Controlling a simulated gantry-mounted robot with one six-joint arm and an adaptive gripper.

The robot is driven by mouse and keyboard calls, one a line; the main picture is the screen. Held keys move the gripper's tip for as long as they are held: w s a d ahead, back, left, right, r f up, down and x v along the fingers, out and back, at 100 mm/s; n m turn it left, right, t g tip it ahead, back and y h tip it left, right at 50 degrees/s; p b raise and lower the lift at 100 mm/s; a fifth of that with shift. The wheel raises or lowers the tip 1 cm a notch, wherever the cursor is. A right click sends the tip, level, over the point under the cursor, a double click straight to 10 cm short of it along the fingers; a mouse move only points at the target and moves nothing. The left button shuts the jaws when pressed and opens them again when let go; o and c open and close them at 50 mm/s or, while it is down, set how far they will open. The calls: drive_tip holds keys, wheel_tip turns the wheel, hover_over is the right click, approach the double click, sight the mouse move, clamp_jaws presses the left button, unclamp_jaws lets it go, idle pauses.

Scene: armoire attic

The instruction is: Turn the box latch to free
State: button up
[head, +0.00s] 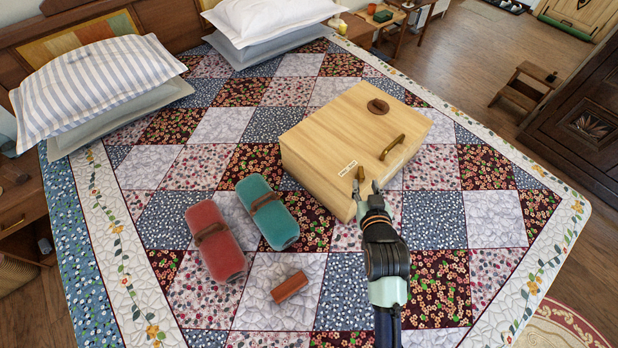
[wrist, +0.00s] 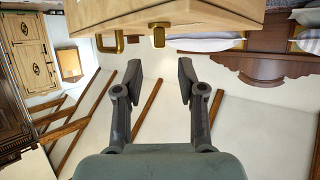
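The pale wooden box (head: 335,135) lies on the patchwork quilt. A small brass latch (head: 361,173) is at its near edge, beside a white label (head: 348,168). In the wrist view the latch (wrist: 158,36) hangs at the box edge, just beyond and between my fingertips. A brass handle (head: 392,147) and a round dark disc (head: 378,106) are on the box's upper face. My gripper (head: 367,189) is close in front of the latch. The wrist view shows my gripper (wrist: 160,72) open, with nothing between the fingers.
A red roll (head: 216,240), a teal roll (head: 267,212) and a small reddish-brown block (head: 289,287) lie on the quilt left of my gripper. Pillows (head: 95,85) lie at the head of the bed. The quilt right of my arm is clear.

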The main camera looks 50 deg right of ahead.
sight(362, 173)
drive_tip(key=shift+w+d, duration=0.1)
drive_tip(key=x, duration=0.7)
drive_tip(key=shift+w+d+f, duration=0.1)
drive_tip(key=shift+w+d, duration=0.1)
clamp_jaws()
